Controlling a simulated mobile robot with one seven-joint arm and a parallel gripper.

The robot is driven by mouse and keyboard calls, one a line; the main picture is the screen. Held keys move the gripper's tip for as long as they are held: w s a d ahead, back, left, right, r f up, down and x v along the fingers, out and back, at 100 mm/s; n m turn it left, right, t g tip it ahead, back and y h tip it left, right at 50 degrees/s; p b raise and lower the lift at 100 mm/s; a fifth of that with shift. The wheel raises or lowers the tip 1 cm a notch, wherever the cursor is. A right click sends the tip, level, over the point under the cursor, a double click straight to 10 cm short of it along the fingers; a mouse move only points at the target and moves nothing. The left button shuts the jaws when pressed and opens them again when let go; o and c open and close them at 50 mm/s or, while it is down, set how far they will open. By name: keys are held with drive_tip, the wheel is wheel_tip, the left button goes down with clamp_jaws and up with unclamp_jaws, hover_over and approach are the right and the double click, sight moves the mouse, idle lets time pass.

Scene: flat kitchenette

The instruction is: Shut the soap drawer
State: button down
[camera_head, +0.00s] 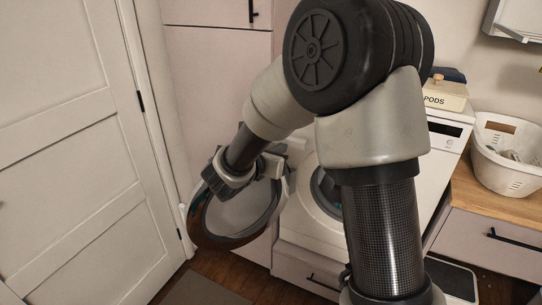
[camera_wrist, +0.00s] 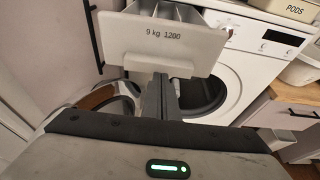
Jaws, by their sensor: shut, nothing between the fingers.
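The soap drawer (camera_wrist: 160,42) is pulled out from the white washing machine (camera_wrist: 258,48), near the top of the wrist view. Its white front reads "9 kg 1200", and open compartments show behind it. My gripper (camera_wrist: 164,84) is shut and empty, its dark fingers just under the drawer front's lower edge in the picture. I cannot tell whether they touch it. In the head view, the washing machine (camera_head: 448,148) is partly hidden behind my arm. My gripper is small there, and the drawer is mostly hidden and hard to make out.
The machine's round door (camera_head: 240,208) hangs open below my gripper, to the left of the drum opening. A pods box (camera_head: 443,96) stands on the machine. A white laundry basket (camera_head: 506,160) sits on the wooden counter at right. A white room door (camera_head: 75,150) is at left.

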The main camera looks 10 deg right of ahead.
drive_tip(key=shift+w+d, duration=0.3)
drive_tip(key=shift+w, duration=0.1)
drive_tip(key=w+d, duration=0.3)
drive_tip(key=w, duration=0.2)
drive_tip(key=w+d+b, duration=0.1)
drive_tip(key=w+d, duration=0.3)
drive_tip(key=w, duration=0.1)
drive_tip(key=w+d+b, duration=0.1)
drive_tip(key=w+d, duration=0.3)
drive_tip(key=w, duration=0.1)
drive_tip(key=shift+w+d, duration=0.1)
drive_tip(key=shift+w, duration=0.1)
drive_tip(key=shift+w+d, duration=0.1)
drive_tip(key=shift+w, duration=0.1)
drive_tip(key=shift+r, duration=0.2)
drive_tip(key=shift+d+r, duration=0.1)
drive_tip(key=shift+d, duration=0.05)
